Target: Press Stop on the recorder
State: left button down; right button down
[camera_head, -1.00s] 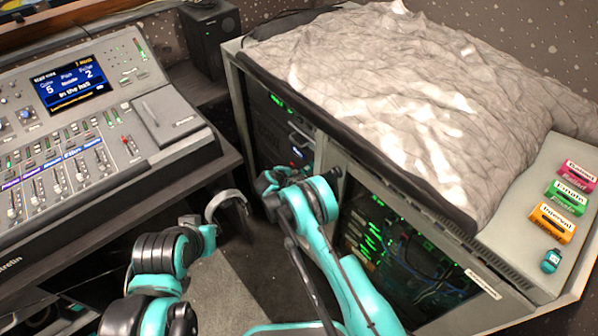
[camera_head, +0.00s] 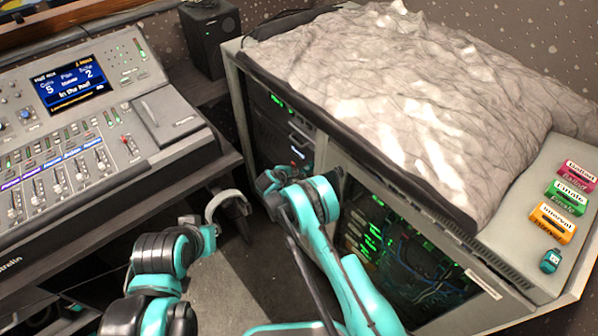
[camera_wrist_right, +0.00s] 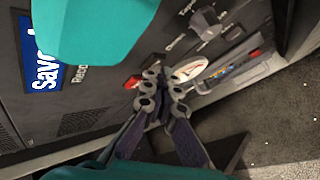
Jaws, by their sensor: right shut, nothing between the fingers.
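The recorder (camera_wrist_right: 105,25) shows in the right wrist view as a dark panel with a blue screen reading "Saved" at the left. A red button (camera_wrist_right: 132,82) sits on its face. A grey knob (camera_wrist_right: 208,22) stands farther right. My right gripper (camera_wrist_right: 162,82) is shut and empty, its fingertips just beside the red button; I cannot tell whether they touch the panel. A teal part of my own arm covers part of the panel's labels, and I cannot read a Stop label. In the head view my right arm reaches the rack front. My left arm shows, but its gripper is not clearly visible.
The equipment rack (camera_head: 330,150) has a grey crumpled cover (camera_head: 420,90) on top. Pink, green and orange labelled blocks (camera_head: 566,196) lie on the rack's right end. A grey curved hoop (camera_head: 226,203) hangs by the desk.

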jog(key=shift+s+a, duration=0.45)
jog(key=shift+a, duration=0.1)
jog(key=shift+s+a, duration=0.75)
jog(key=shift+a, duration=0.3)
jog(key=shift+s+a, duration=0.7)
jog(key=shift+a, duration=0.3)
jog(key=shift+a, duration=0.1)
